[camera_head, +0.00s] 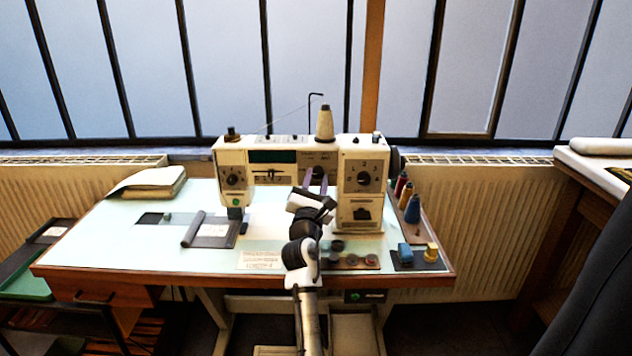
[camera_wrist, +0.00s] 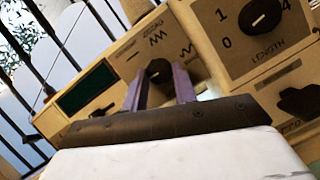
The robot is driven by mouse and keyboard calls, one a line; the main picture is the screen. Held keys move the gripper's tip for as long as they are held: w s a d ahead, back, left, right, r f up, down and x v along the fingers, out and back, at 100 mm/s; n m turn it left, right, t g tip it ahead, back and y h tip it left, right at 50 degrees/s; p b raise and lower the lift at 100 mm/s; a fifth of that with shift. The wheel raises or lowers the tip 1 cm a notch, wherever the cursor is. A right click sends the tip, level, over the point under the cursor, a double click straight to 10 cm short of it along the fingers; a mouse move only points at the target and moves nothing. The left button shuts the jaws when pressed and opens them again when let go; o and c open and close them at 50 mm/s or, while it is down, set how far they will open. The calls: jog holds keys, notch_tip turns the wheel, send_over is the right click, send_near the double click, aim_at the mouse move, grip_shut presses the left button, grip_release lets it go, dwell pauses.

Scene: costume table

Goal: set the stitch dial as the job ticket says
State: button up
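A cream sewing machine (camera_head: 278,150) stands on the table. Its dark stitch dial, marked ZIGZAG with wave symbols (camera_wrist: 158,70), is in the middle of its front; in the head view the dial (camera_head: 318,172) is partly covered by my gripper. My gripper (camera_wrist: 161,72) has two purple fingers, apart, one on each side of this dial. A small gap seems to show beside the dial; contact cannot be told. The dial's pointer is not clear. A printed paper (camera_head: 262,260), possibly the job ticket, lies at the table's front edge, too small to read.
The LENGTH dial (camera_wrist: 264,20) is close on the right; another dial (camera_head: 235,177) is at the left end. A thread cone (camera_head: 325,124) stands on top. Spools (camera_head: 412,208) stand at right. Small dark round pieces (camera_head: 352,260) lie near the front.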

jog(key=c, duration=0.3)
jog(key=shift+c, duration=0.2)
jog(key=shift+m, duration=0.3)
